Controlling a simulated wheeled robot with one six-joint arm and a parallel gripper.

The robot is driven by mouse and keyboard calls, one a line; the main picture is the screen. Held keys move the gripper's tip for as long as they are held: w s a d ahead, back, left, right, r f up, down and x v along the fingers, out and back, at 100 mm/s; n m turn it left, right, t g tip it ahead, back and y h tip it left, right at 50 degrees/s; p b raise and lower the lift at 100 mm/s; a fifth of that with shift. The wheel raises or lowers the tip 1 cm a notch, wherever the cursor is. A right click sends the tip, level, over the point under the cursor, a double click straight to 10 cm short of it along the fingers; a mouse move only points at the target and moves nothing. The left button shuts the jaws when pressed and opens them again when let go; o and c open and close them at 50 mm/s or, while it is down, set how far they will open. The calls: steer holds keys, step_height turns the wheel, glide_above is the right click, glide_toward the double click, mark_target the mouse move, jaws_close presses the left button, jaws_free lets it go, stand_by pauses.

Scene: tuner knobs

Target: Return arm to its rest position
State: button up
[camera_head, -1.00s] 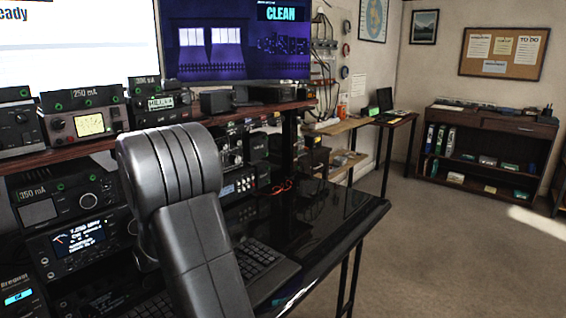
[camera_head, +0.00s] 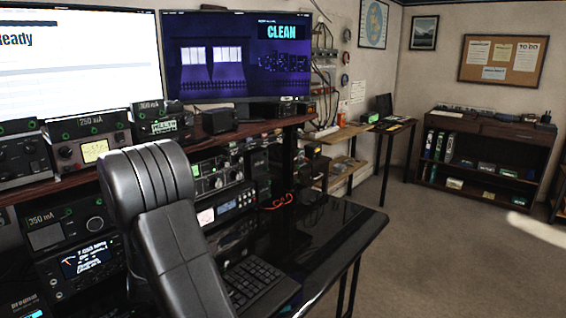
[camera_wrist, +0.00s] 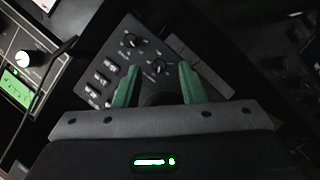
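My arm's dark grey link stands in the left middle of the head view, in front of the radio desk. My gripper is out of sight in the head view. In the wrist view, my gripper (camera_wrist: 157,88) shows two green fingers set well apart, open, with nothing seen held between them. Beyond the fingers is a dark panel (camera_wrist: 117,66) with small knobs and switches, and I cannot tell how far off it is.
A glossy black desk (camera_head: 335,232) with a keyboard (camera_head: 258,283) lies beside my arm. Radios (camera_head: 88,150) fill the shelf (camera_head: 70,186) under two monitors (camera_head: 240,60). The carpet (camera_head: 450,250) to the right is clear. A bookcase (camera_head: 487,140) stands at the back.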

steer(key=shift+v, duration=1.75)
steer(key=shift+d, duration=0.1)
